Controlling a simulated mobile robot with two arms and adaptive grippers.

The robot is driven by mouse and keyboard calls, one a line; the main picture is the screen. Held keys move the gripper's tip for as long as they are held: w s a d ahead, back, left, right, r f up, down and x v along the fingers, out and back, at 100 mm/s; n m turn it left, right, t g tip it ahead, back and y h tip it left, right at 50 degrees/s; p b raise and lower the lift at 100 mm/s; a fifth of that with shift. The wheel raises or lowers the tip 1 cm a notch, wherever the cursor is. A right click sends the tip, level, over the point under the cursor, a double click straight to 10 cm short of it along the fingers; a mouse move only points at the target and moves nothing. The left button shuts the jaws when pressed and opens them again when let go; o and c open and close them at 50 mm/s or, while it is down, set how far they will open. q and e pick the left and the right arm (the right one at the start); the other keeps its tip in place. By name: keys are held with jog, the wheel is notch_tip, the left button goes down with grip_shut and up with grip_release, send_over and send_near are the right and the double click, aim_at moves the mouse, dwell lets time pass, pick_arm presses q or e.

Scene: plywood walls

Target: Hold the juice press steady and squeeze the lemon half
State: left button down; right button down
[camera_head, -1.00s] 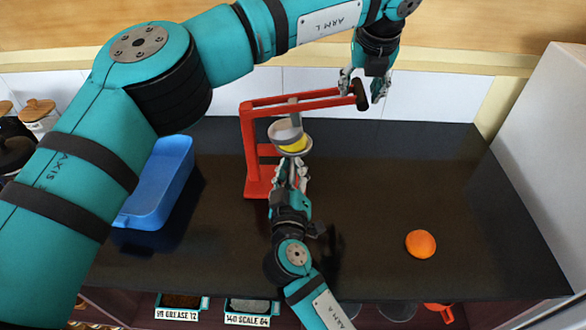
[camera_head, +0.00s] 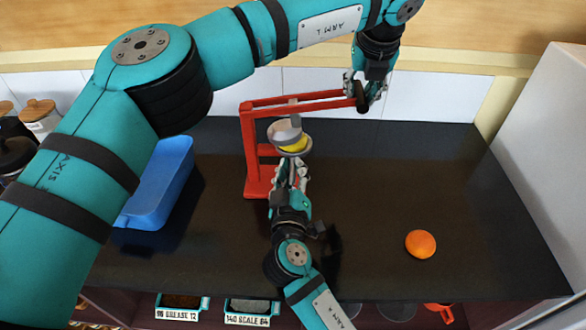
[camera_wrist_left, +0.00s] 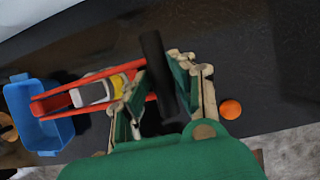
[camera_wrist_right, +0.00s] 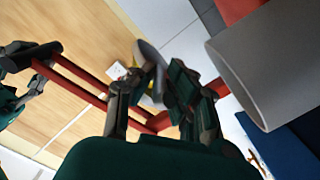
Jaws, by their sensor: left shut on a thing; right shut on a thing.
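The red juice press (camera_head: 249,150) stands upright on the dark counter. Its grey cup (camera_head: 279,131) holds the yellow lemon half (camera_head: 296,145), partly hidden under the grey plunger; the lemon also shows in the left wrist view (camera_wrist_left: 118,85). The red lever reaches right to a dark handle (camera_wrist_left: 157,62). My left gripper (camera_head: 361,98) is shut on that handle, its fingers on either side. My right gripper (camera_head: 290,172) is shut on the press just in front of and below the cup; its fingers hide the exact part held.
A blue bin (camera_head: 160,185) stands left of the press. An orange (camera_head: 420,244) lies on the right of the counter, with clear space around it. Lidded jars (camera_head: 38,112) stand at the far left. A white upright panel (camera_head: 550,140) bounds the right side.

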pick_arm(q)
jog(key=shift+f, duration=1.25)
pick_arm(e)
jog(key=shift+f, duration=0.25)
pick_arm(q)
jog(key=shift+f, duration=0.15)
jog(key=shift+f, duration=0.3)
jog(key=shift+r, duration=1.2)
jog(key=c, duration=1)
grip_release()
jog(key=shift+d, duration=0.1)
jog(key=shift+c, duration=0.2)
jog(key=shift+r, duration=4)
